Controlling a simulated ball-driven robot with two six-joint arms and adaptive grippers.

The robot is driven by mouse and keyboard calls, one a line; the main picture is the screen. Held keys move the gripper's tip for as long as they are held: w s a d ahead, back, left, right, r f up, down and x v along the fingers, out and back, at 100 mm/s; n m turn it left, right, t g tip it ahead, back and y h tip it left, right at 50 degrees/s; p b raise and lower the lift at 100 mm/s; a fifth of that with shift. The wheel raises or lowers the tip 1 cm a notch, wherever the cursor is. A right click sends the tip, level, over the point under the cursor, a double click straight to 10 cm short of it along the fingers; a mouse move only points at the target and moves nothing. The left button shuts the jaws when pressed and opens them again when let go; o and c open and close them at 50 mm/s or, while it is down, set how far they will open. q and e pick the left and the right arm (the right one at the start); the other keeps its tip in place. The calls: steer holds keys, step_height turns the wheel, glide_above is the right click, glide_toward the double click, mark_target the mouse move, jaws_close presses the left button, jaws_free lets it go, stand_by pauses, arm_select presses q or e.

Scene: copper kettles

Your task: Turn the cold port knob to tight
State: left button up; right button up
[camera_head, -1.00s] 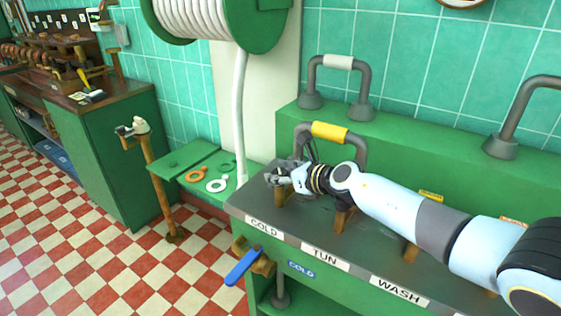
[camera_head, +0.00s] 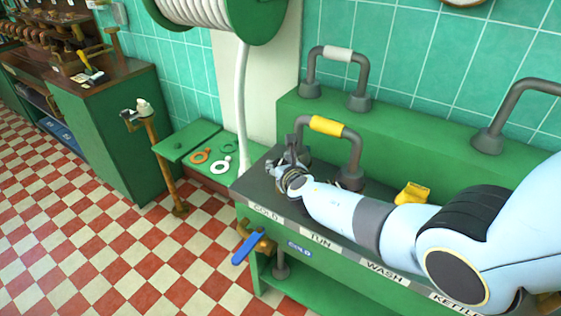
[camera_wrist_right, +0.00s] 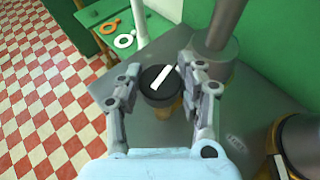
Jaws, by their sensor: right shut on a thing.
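The cold port knob (camera_wrist_right: 150,87) is a dark round cap with a white line across its top, on a brass-coloured stem. It stands at the left end of the grey ledge, behind the COLD label (camera_head: 265,213). The white line lies diagonally in the right wrist view. My right gripper (camera_wrist_right: 160,72) is shut on the knob, one finger on each side. It also shows in the head view (camera_head: 281,171), where it and the wrist hide the knob. My left gripper is not in view.
A grey pipe with a yellow sleeve (camera_head: 328,125) rises close behind my right gripper. A blue-handled valve (camera_head: 248,248) hangs below the ledge. Another dark-capped knob (camera_wrist_right: 306,140) stands to the right. Rings (camera_head: 221,164) lie on the green bench to the left.

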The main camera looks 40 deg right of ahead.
steer(key=shift+w+d+r+m+h, duration=0.1)
steer(key=shift+w+r+m+h, duration=0.25)
steer(key=shift+m+h, duration=0.2)
stand_by(1.4)
steer(key=o, duration=0.9)
steer(key=shift+c, duration=0.2)
steer(key=o, duration=0.4)
steer(key=shift+f, duration=0.15)
steer(key=shift+c, duration=0.2)
steer(key=shift+s, duration=0.15)
steer(key=shift+s+f, duration=0.1)
steer(key=shift+s+a, duration=0.25)
steer(key=shift+s, duration=0.15)
steer(key=v, duration=1.1)
steer(key=shift+r, duration=0.4)
steer(key=shift+w, duration=0.2)
steer(key=shift+c, duration=0.2)
